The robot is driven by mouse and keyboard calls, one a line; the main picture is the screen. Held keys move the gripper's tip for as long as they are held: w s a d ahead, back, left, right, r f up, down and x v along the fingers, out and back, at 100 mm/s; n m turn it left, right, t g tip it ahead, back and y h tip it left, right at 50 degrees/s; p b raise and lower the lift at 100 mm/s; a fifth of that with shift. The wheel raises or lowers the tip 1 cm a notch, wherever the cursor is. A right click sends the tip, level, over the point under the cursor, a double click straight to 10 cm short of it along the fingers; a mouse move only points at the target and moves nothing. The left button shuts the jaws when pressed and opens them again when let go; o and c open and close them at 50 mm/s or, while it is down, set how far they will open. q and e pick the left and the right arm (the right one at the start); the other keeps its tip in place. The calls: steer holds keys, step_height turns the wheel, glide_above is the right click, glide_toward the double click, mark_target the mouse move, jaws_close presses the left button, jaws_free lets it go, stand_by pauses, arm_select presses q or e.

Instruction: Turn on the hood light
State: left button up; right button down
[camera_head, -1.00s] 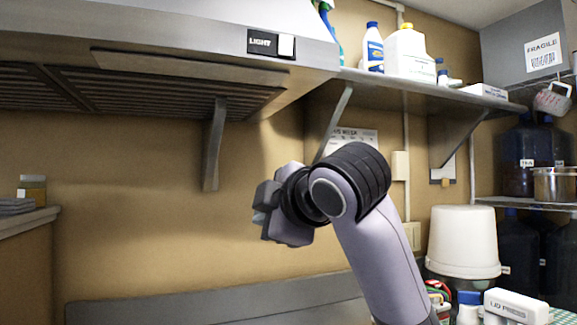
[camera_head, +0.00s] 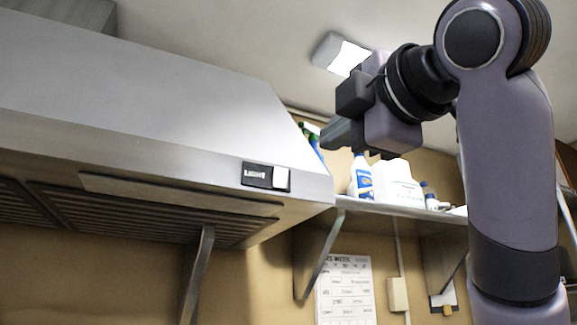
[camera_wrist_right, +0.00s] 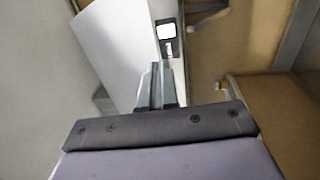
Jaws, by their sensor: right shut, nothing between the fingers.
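The range hood (camera_head: 150,110) fills the left of the head view, its grey front edge sloping down to the right. On that edge sits a black plate marked LIGHT (camera_head: 257,176) with a white rocker switch (camera_head: 281,179) at its right end. My right gripper (camera_head: 335,136) is shut and empty, raised above and to the right of the switch and apart from it. In the right wrist view the closed fingers (camera_wrist_right: 157,82) point toward the white switch (camera_wrist_right: 166,31), which shows just beyond their tips. My left gripper is not in view.
A wall shelf (camera_head: 400,207) right of the hood holds a blue-and-white bottle (camera_head: 361,178) and a white jug (camera_head: 397,182). Metal brackets hang below the hood and shelf. A paper calendar (camera_head: 346,292) is on the wall.

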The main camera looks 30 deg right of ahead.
mark_target(282, 169)
steer(key=w+p, duration=0.1)
steer(key=w, duration=0.3)
steer(key=w+r+p, duration=0.1)
steer(key=w+p, duration=0.1)
steer(key=w, duration=0.2)
steer(key=w+r+p, duration=0.1)
steer(key=w, duration=0.4)
steer(key=shift+d+p, duration=0.35)
steer(key=shift+d, duration=0.05)
steer(key=shift+w, duration=0.45)
steer(key=shift+w+r, duration=0.1)
steer(key=shift+w, duration=0.05)
